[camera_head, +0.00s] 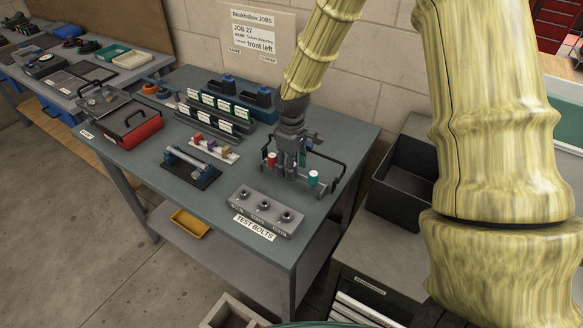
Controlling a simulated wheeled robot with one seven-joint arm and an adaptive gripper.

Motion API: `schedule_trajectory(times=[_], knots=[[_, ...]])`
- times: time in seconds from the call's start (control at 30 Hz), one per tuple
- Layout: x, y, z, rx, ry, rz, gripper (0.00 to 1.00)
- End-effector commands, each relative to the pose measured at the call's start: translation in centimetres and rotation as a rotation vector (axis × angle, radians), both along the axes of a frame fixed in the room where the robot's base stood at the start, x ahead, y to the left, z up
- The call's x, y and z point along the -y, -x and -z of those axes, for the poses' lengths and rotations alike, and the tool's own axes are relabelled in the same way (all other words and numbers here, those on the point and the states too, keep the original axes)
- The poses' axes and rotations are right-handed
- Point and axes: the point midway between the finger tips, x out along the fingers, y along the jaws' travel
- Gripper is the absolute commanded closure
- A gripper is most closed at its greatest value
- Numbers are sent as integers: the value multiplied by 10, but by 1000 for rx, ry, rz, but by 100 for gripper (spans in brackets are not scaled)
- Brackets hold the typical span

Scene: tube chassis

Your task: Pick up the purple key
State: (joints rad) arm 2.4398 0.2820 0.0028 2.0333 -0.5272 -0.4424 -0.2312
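A small white tray (222,154) lies near the middle of the grey-blue table and holds a row of small coloured pieces: red at the left, purple in the middle, yellowish at the right. The purple piece (211,145) looks like the purple key, but it is too small to make out its shape. My gripper (288,170) points down over a dark wire-handled caddy (326,184), to the right of the tray and apart from the purple piece. The fingers are small and dark, and I cannot tell whether they are open. No held object is discernible.
The caddy holds a red and a teal-topped cylinder. A grey TEST BOLTS block (265,211) stands in front. A silver cylinder on a dark stand (190,167) is left of the tray, with labelled racks (213,119) behind. A red toolbox (134,130) is farther left.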

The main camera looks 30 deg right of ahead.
Motion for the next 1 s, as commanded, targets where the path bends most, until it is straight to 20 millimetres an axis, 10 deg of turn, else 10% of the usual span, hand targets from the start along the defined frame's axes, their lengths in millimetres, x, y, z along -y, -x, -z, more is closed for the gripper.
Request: schedule_trajectory(times=[0.33, 0.6, 1.0], knots=[[0, 0, 3, 2, 0, 1, 50], [0, 0, 3, 2, 0, 1, 99], [1, 0, 0, 2, 0, 2, 100]])
